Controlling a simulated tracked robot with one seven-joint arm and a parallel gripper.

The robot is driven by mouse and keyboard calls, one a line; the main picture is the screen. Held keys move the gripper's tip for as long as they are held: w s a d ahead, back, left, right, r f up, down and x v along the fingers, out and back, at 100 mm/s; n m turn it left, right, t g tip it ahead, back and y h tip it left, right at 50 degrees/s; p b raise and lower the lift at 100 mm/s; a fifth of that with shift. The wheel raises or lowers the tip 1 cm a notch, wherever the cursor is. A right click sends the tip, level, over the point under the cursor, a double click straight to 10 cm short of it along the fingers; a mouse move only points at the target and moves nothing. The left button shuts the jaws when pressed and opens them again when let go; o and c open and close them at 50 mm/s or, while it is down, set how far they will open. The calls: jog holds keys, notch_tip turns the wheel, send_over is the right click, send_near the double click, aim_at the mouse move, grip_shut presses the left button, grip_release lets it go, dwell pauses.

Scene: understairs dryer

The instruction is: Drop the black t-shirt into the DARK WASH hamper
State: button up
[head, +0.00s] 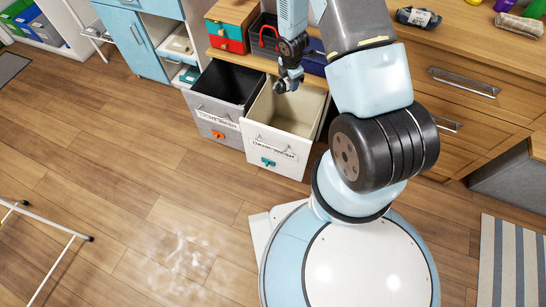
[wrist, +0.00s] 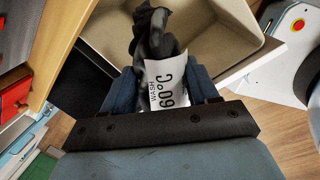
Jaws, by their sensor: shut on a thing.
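My gripper (head: 288,84) is over the cream-lined hamper (head: 262,150) in the head view, near its back left. In the wrist view my gripper (wrist: 160,88) is shut on a dark crumpled cloth (wrist: 152,28), which looks like the black t-shirt. The cream hamper's inside (wrist: 215,25) shows behind the cloth. The part of the cloth between the fingers is partly hidden by the tag.
A dark-lined hamper (head: 212,112) with its own label stands touching or close on the left. Red and teal drawers (head: 226,30) and a black basket (head: 264,38) sit on the counter behind. A white rack (head: 55,240) stands at lower left; the floor between is clear.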

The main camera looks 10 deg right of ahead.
jog(key=n, duration=0.1)
jog(key=f+n, duration=0.1)
jog(key=s+n, duration=0.1)
jog(key=shift+s+a+f+n+y, duration=0.1)
jog(key=shift+a+f+n+y, duration=0.2)
jog(key=shift+f+n, duration=0.1)
jog(key=shift+f, duration=2.95)
jog(key=o, duration=1.2)
notch_tip(320, 180, up, 14)
jog(key=s, duration=0.2)
jog(key=shift+f, duration=0.25)
jog(key=shift+s, duration=0.1)
